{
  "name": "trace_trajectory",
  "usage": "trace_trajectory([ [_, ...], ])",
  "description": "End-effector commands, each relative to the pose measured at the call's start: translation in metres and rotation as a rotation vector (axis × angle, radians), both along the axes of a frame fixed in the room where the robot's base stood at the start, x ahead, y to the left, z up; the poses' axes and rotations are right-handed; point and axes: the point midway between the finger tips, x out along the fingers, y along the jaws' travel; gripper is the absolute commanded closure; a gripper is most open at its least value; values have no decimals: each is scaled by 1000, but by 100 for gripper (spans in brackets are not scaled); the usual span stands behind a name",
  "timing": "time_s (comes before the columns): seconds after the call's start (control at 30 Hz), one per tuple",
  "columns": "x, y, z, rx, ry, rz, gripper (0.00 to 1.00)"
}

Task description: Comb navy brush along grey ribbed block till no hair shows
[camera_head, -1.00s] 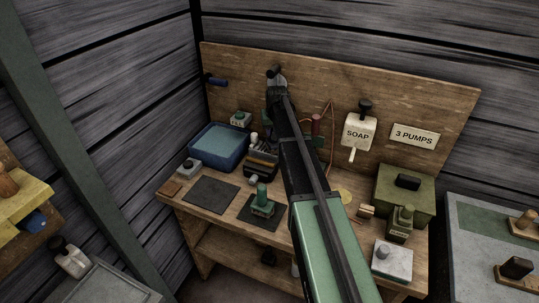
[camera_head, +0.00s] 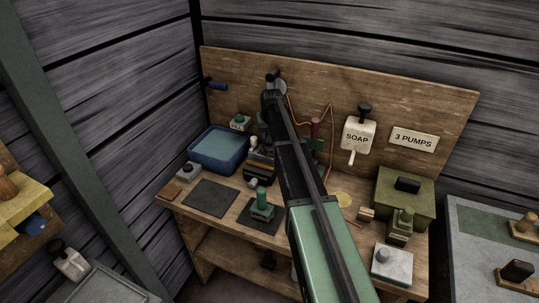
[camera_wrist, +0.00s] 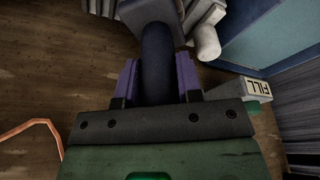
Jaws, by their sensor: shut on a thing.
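My gripper (camera_wrist: 157,78) is shut on the dark navy handle of the brush (camera_wrist: 158,52) in the wrist view. The handle stands between the two purple-blue fingers. The brush's grey-looking head (camera_wrist: 149,12) is at the top edge, partly cut off. Bristles and any hair are hidden. In the head view, my arm hides most of the gripper and brush, beside the dark, slatted-looking object (camera_head: 257,172) right of the blue basin.
The blue basin (camera_head: 217,150) stands close left, with a FILL label (camera_wrist: 257,87) near its edge. A green-handled tool (camera_head: 262,205) stands on a dark mat in front. A soap dispenser (camera_head: 358,136) hangs on the backboard. A green box (camera_head: 404,196) is at right. A dark mat (camera_head: 210,195) is empty.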

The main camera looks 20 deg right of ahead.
Motion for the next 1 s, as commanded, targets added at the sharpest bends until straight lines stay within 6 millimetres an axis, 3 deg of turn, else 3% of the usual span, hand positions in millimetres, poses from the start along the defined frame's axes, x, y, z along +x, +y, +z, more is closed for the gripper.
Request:
trace_trajectory([
  [1.0,-19,-18,2,1,0,-1,100],
])
